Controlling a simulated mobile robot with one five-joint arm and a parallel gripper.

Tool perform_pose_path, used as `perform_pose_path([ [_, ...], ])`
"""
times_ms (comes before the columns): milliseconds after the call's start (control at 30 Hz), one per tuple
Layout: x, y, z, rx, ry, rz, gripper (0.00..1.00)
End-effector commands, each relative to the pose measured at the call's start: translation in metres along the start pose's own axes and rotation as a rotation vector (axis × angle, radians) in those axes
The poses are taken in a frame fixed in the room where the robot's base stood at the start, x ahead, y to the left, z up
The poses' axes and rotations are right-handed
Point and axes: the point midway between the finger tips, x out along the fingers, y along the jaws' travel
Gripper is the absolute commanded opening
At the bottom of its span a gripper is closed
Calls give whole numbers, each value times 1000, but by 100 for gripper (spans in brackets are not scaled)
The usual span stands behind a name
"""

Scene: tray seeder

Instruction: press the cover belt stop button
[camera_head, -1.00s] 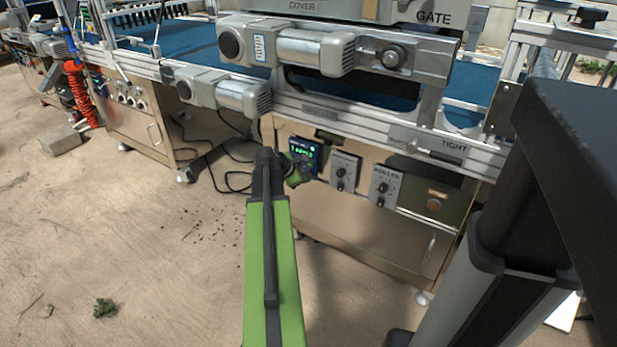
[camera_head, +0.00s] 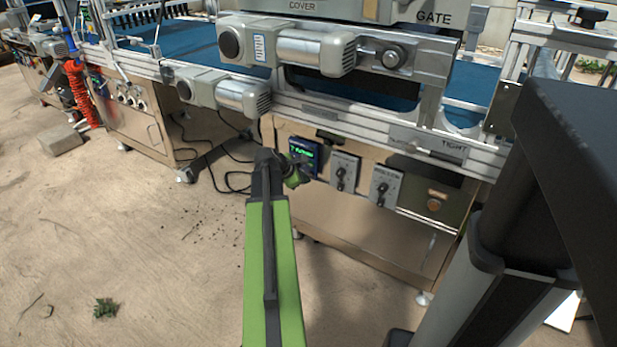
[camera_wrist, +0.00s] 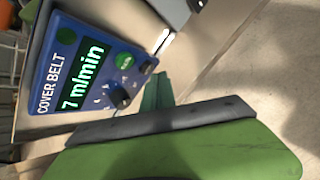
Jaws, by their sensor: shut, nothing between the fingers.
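The blue cover belt control box (camera_wrist: 75,57) is tilted at the left of the wrist view. Its lit display (camera_wrist: 84,77) reads 7 m/min. A green round button (camera_wrist: 124,61) and a black knob (camera_wrist: 120,97) are on its face. I cannot make out which control is the stop button. The box also shows in the head view (camera_head: 304,152) on the machine's front. My gripper (camera_wrist: 158,88) is shut and empty, its dark green fingers beside the box's control end. It is close to the box in the head view; contact cannot be told.
Two grey knob boxes, one left (camera_head: 344,172) and one marked roller (camera_head: 385,187), are right of the cover belt box. Grey motors (camera_head: 300,50) and the conveyor rail (camera_head: 340,118) overhang the panels. Open floor (camera_head: 130,240) lies at the left.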

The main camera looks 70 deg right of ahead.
Motion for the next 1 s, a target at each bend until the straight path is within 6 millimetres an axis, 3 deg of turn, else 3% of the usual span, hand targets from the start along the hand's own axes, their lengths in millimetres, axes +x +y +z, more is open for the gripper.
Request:
perform_pose_path([
  [267, -3, -2, -2, -1, 0, 0, 0],
  [767, -40, -30, -29, 0, 0, 0, 0],
  [1000, -42, -30, -30, 1, 0, -1, 0],
])
